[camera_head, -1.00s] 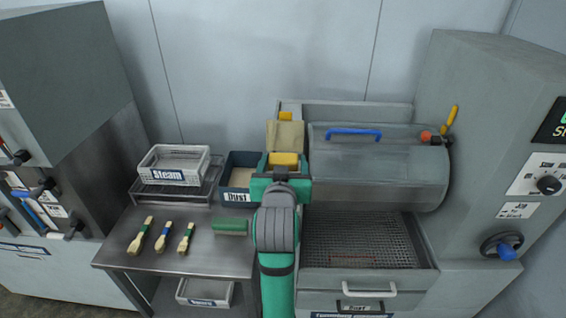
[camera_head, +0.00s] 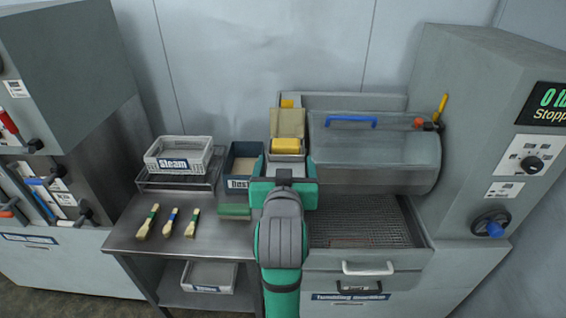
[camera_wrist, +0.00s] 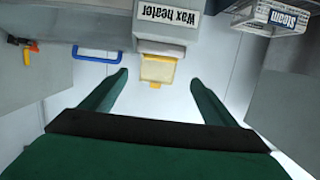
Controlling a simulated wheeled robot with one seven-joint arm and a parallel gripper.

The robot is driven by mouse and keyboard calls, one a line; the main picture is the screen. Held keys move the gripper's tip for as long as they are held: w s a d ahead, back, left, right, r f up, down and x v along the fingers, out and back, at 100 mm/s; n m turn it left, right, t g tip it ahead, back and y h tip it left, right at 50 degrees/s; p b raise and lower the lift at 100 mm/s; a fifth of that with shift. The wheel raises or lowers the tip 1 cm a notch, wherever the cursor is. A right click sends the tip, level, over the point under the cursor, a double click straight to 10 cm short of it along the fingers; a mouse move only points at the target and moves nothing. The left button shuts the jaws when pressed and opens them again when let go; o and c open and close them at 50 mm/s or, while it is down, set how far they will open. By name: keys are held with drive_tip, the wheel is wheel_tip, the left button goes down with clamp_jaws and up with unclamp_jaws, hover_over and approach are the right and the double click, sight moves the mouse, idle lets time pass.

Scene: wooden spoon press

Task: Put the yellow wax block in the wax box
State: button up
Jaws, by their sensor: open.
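The yellow wax block (camera_head: 285,144) rests at the front of the tan-flapped unit, just beyond my gripper (camera_head: 284,168) in the head view. In the wrist view a yellow and cream piece (camera_wrist: 158,70) shows between and beyond my open fingers (camera_wrist: 159,80), below a housing labelled "Wax heater" (camera_wrist: 168,13). A gap shows on both sides of it, so my fingers do not hold it. My gripper's body hides part of the area in front of the block. No container labelled as a wax box can be read.
A "Steam" tray (camera_head: 180,155) and a dark "Dust" bin (camera_head: 243,163) stand to the left. The tumbling machine's drum (camera_head: 375,150), with a blue handle, is close on the right.

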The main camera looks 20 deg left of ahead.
drive_tip(key=shift+s+d, duration=0.15)
drive_tip(key=shift+s, duration=0.2)
drive_tip(key=s+d+f+m+h, duration=0.1)
drive_tip(key=s+d+f, duration=0.25)
drive_tip(key=f, duration=0.55)
drive_tip(key=s+d+f, duration=0.3)
drive_tip(key=s+f, duration=0.2)
drive_tip(key=f, duration=0.4)
drive_tip(key=s+d+f+m+h, duration=0.1)
drive_tip(key=s+d+f, duration=0.35)
drive_tip(key=f, duration=0.45)
drive_tip(key=s+d+f, duration=0.1)
drive_tip(key=s+d, duration=0.1)
drive_tip(key=s, duration=0.7)
drive_tip(key=s+d+f+h, duration=0.1)
drive_tip(key=s+f, duration=0.1)
drive_tip(key=s, duration=0.7)
drive_tip(key=s+d+f+m+h, duration=0.1)
drive_tip(key=s+d+f, duration=0.1)
drive_tip(key=s, duration=0.7)
drive_tip(key=shift+s+d, duration=0.3)
